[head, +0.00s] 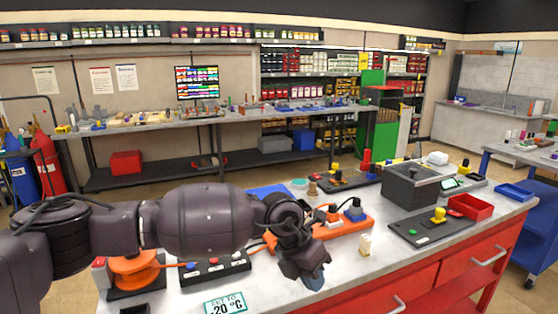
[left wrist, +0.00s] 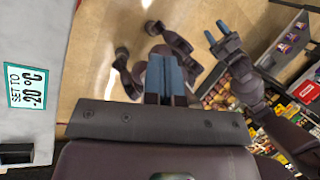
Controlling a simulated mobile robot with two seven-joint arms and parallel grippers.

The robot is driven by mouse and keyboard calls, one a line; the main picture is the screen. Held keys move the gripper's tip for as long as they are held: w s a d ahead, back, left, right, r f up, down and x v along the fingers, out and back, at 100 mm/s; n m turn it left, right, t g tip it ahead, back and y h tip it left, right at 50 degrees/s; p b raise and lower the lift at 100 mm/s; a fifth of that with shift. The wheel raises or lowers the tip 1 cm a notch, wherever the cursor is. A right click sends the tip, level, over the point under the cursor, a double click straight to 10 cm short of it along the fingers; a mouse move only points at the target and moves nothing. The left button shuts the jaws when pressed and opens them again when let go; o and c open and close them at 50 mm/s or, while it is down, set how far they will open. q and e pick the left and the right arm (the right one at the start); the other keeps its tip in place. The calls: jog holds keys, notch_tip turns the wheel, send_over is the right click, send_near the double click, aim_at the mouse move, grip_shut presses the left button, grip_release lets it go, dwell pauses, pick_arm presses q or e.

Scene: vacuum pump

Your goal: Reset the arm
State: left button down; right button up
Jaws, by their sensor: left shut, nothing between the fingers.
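My left arm reaches in from the left over the grey workbench (head: 270,292) in the head view. Its gripper (head: 313,281) points down over the front of the bench, with blue fingertips. In the left wrist view the two blue fingers of the left gripper (left wrist: 165,78) are shut against each other with nothing between them. My right gripper (left wrist: 217,33) shows in the left wrist view, with its two blue fingers apart and empty. It is outside the head view.
A sign reading "SET TO -20 °C" (head: 225,303) is at the front. A dark grey box (head: 410,187) and a red tray (head: 471,207) stand at the right.

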pick_arm(q)
jog(key=s+d+r+n+h, duration=0.25)
jog(key=d+r+h, duration=0.25)
jog(key=r+h, duration=0.3)
jog(key=s+d+r+n+h, duration=0.2)
jog(key=d+r+n+h, duration=0.15)
jog(key=r+h, duration=0.4)
jog(key=w+a+f+n+t+y, duration=0.4)
jog(key=a+n+t, duration=0.5)
jog(key=n, duration=0.3)
jog(key=w+a+f+n+t+y, duration=0.45)
jog(key=a+n+t, duration=0.45)
jog(key=n, duration=0.3)
jog(key=s+a+f+n+y, duration=0.3)
jog(key=a+f+n+y, duration=0.15)
jog(key=a+f, duration=0.3)
jog(key=s+a+f+n+y, duration=0.35)
jog(key=a+f+n, duration=0.2)
jog(key=f, duration=0.25)
jog(key=s+a+f+n+g+y, duration=0.2)
jog(key=s+a+f, duration=0.4)
jog(key=s+f, duration=0.3)
jog(key=s+a+f+n+g+y, duration=0.2)
jog(key=s+a+f, duration=0.4)
jog(key=s, duration=0.7)
notch_tip(320, 180, down, 3)
jog(key=shift+r+g, duration=0.1)
jog(key=shift+g, duration=0.8)
pick_arm(e)
jog(key=shift+r, duration=0.15)
